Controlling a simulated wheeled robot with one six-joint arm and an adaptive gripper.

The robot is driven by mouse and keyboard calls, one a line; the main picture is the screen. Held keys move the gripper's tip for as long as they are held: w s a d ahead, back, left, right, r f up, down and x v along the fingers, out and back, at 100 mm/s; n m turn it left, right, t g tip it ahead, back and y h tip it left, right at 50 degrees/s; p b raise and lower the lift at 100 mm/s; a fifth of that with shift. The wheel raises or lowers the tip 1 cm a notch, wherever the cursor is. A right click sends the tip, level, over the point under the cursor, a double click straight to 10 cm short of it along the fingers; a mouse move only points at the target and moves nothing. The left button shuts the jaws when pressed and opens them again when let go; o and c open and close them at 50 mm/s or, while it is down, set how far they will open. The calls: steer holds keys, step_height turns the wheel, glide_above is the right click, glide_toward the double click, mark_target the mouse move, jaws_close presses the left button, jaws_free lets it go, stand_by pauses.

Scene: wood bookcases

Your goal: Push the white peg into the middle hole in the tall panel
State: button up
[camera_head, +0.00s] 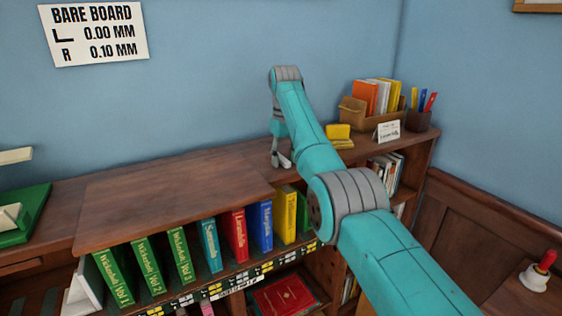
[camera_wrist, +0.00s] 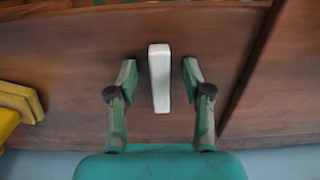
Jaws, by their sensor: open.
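The white peg (camera_wrist: 160,85) lies on the brown wooden top of the bookcase in the wrist view. My gripper (camera_wrist: 158,73) is open, with one finger on each side of the peg and a visible gap on both sides. In the head view my gripper (camera_head: 281,160) points down at the bookcase top near the wall; I cannot make out the peg clearly there. A wooden upright (camera_head: 328,268) with small dark holes shows below the top, partly covered by my arm. I cannot tell which hole is the middle one.
A yellow object (camera_head: 339,136) and a brown box of books (camera_head: 372,112) stand right of my gripper. Several coloured volumes (camera_head: 180,254) stand under the raised board (camera_head: 170,195). A red-handled bell (camera_head: 538,272) is at the far right.

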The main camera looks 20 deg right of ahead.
jaws_close()
steer(key=shift+r, duration=0.1)
